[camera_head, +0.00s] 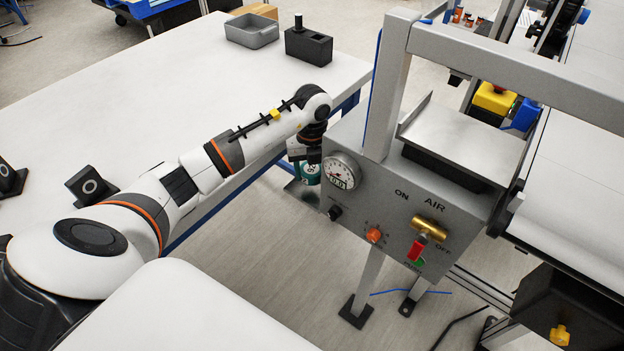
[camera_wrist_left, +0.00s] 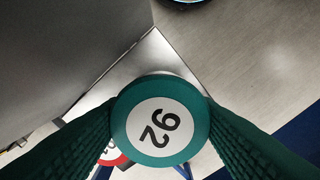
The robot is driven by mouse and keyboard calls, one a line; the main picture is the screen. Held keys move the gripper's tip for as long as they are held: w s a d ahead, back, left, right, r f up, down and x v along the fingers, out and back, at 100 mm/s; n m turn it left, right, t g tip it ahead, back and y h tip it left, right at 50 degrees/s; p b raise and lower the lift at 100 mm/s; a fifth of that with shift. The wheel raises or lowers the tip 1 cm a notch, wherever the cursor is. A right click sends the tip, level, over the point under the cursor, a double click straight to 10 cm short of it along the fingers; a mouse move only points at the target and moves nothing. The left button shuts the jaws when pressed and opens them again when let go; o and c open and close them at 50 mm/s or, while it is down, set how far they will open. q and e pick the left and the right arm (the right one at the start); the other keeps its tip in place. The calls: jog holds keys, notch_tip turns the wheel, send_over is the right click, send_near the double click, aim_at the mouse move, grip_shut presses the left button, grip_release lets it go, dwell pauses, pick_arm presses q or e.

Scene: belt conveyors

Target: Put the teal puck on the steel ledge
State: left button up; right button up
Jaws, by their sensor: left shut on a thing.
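The teal puck (camera_wrist_left: 158,143) has a white round label with a black number. It sits between the two green-padded fingers of my left gripper (camera_wrist_left: 165,120), which is shut on it. In the head view the puck (camera_head: 311,173) shows teal just left of the gauge, below my left wrist. In the left wrist view the ledge (camera_wrist_left: 148,58) lies behind the puck. I cannot tell whether they touch. My right gripper is not in view.
The grey control box (camera_head: 392,222) carries a round gauge (camera_head: 341,172), an orange knob and a brass valve with a red handle. A red-rimmed white disc (camera_wrist_left: 112,153) shows partly behind the puck. The white table (camera_head: 150,105) holds a grey bin (camera_head: 252,32) and a black block (camera_head: 308,47).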

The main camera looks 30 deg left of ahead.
aim_at(312, 189)
pick_arm(q)
jog(key=shift+f, duration=2.1)
jog(key=shift+f, duration=0.2)
jog(key=o, duration=1)
jog(key=shift+r, duration=0.1)
notch_tip(312, 189, up, 12)
jog(key=shift+r, duration=0.1)
